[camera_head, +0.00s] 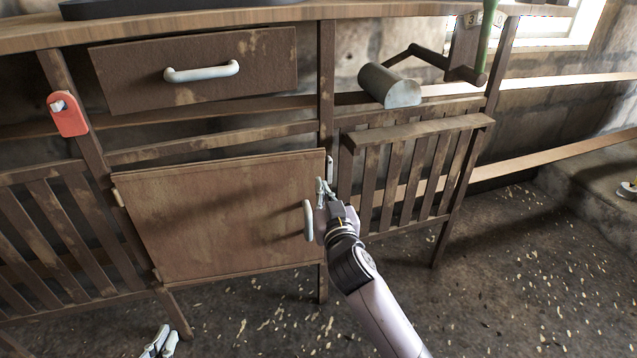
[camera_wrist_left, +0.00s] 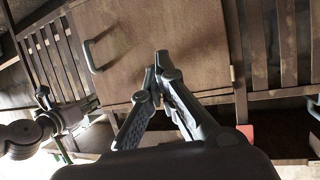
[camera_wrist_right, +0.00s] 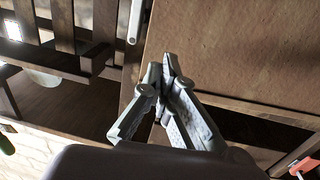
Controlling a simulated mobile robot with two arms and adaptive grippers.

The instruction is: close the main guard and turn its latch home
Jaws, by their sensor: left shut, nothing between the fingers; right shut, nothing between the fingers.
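The main guard is a brown door panel (camera_head: 215,220) with a pale upright handle (camera_head: 308,220) near its right edge. It sits flush or nearly flush in its frame; I cannot tell if a gap is left. A small pale upright piece (camera_head: 330,168), perhaps the latch, is on the post beside the panel's upper right edge. My right gripper (camera_head: 322,188) is shut and empty at that edge, just below the piece and above the handle. In the right wrist view its tips (camera_wrist_right: 166,62) are over the panel's edge. My left gripper (camera_head: 160,345) is shut and empty, low in front of the panel.
A drawer (camera_head: 195,72) with a pale handle is above the panel. A red tag (camera_head: 68,115) hangs on the left post. The floor in front looks clear.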

